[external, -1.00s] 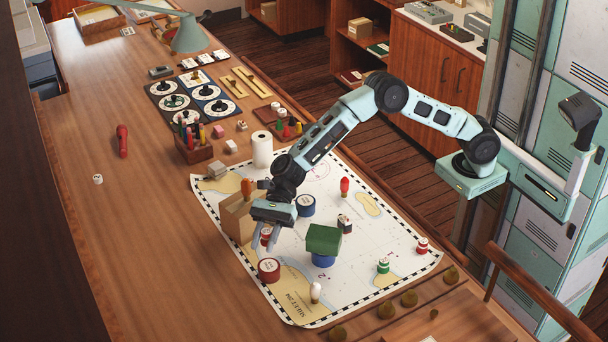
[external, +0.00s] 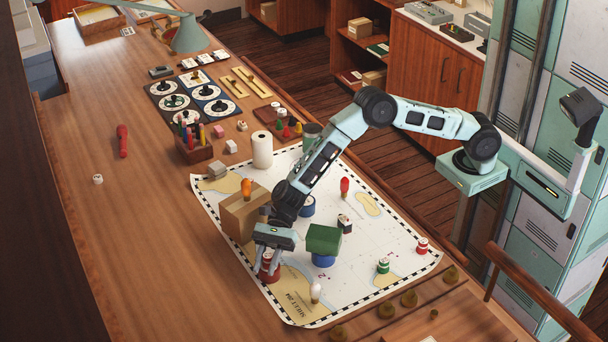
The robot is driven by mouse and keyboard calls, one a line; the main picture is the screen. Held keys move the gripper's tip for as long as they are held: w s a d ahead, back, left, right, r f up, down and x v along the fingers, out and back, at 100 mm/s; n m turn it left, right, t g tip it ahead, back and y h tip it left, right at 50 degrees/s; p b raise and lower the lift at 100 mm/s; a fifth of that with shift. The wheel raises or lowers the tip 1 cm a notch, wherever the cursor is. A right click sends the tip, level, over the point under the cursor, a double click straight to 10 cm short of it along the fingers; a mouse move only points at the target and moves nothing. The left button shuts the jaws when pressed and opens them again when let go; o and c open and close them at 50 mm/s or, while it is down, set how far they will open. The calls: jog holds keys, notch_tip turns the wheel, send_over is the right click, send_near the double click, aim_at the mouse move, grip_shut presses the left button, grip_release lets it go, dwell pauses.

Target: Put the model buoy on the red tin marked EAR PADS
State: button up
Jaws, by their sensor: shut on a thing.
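My gripper (external: 270,263) is shut on a small red and white thing, seemingly the model buoy (external: 267,256), mostly hidden between the fingers. It is low over the red tin (external: 271,277) at the left front part of the chart. The buoy is right above the tin's top; I cannot tell whether they touch. The tin's lid and marking are largely covered by my fingers.
A cardboard box (external: 240,217) stands close behind my gripper. A green block (external: 323,239) on a blue tin (external: 323,261) stands to the right. A white bulb (external: 316,292) is at the front. Small red (external: 422,246) and green (external: 383,266) pieces stand farther right.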

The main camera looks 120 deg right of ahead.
jog(key=o, duration=0.9)
jog(key=shift+f, duration=0.1)
jog(key=shift+o, duration=0.2)
jog(key=b+v, duration=0.2)
jog(key=v, duration=1)
jog(key=s+a+r+n+g, duration=0.1)
jog(key=s+a+n+g, duration=0.3)
jog(key=s+a+n, duration=0.55)
jog(key=s+a+r+n+g, duration=0.2)
jog(key=s+a+n+g, duration=0.3)
jog(key=s+a, duration=0.75)
jog(key=s+a+n+g+h, duration=0.1)
jog(key=s+a+n+h, duration=0.1)
jog(key=s+a+n, duration=0.3)
jog(key=s+a+n+g+h, duration=0.1)
jog(key=s+a+n+h, duration=0.1)
jog(key=s+n, duration=0.4)
jog(key=s+d+n+h, duration=0.2)
jog(key=s+n, duration=0.3)
jog(key=s, duration=0.3)
jog(key=s+d+f+n+t+h, duration=0.1)
jog(key=s+d+n+h, duration=0.1)
jog(key=s+n, duration=0.4)
jog(key=s, duration=0.2)
jog(key=shift+s+d+f, duration=0.25)
jog(key=shift+s+f, duration=0.05)
